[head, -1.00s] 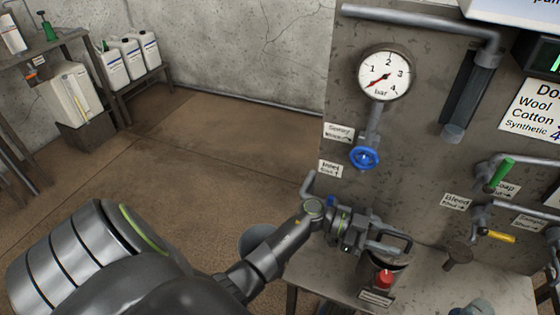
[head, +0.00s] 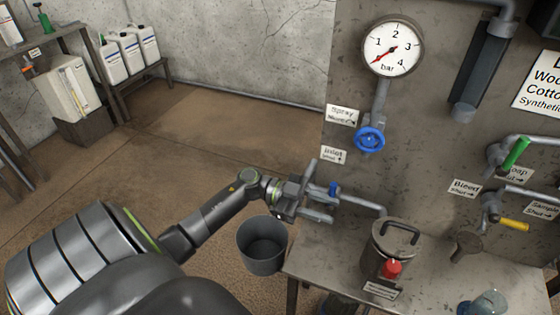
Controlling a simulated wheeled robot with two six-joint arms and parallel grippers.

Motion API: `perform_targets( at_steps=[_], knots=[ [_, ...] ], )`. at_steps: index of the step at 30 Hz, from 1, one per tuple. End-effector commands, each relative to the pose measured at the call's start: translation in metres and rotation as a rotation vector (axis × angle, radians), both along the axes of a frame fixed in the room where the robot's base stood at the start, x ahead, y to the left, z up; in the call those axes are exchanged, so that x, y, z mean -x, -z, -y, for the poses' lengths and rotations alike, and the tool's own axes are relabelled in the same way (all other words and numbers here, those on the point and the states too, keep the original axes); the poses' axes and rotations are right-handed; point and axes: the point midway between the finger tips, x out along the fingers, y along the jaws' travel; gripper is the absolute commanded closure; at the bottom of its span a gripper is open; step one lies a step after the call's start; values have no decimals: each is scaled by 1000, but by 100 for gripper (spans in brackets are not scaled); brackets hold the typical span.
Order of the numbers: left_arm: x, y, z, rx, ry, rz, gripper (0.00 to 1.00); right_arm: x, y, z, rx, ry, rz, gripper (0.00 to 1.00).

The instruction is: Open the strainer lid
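The strainer is a grey metal pot (head: 389,262) on the bench at lower right. Its lid (head: 396,240) has a dark loop handle (head: 402,231) and sits on top of the pot. A red knob (head: 390,268) is on the pot's front. My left gripper (head: 326,207) is to the left of the strainer, apart from the lid, close to the inlet pipe and its small blue lever (head: 333,188). Its fingers look spread and empty, partly mixed with the pipe behind them. My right gripper is not in view.
A grey bucket (head: 262,246) is left of the bench (head: 322,262). The panel carries a gauge (head: 392,47), a blue handwheel (head: 370,139), a green lever (head: 517,153) and a yellow lever (head: 513,225).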

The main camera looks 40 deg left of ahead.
Motion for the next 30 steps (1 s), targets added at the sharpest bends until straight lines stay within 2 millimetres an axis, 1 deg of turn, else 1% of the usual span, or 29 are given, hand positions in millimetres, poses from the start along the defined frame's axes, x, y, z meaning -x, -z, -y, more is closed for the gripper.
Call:
perform_targets(
  at_steps=[1,2,4,7,15,24,30],
  knots=[
    [3,3,-11,-5,-1,-3,67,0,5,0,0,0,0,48],
    [4,1,-13,2,-10,4,67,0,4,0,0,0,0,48],
    [-2,-5,-9,39,-72,36,67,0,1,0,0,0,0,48],
    [-9,-10,-10,73,-156,72,67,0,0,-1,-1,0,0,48],
    [-25,-20,-21,145,-391,139,67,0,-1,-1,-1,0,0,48],
    [-37,-21,-43,182,-662,159,67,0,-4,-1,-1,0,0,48],
    [-39,-15,-62,180,-839,139,67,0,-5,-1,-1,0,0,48]
  ],
)
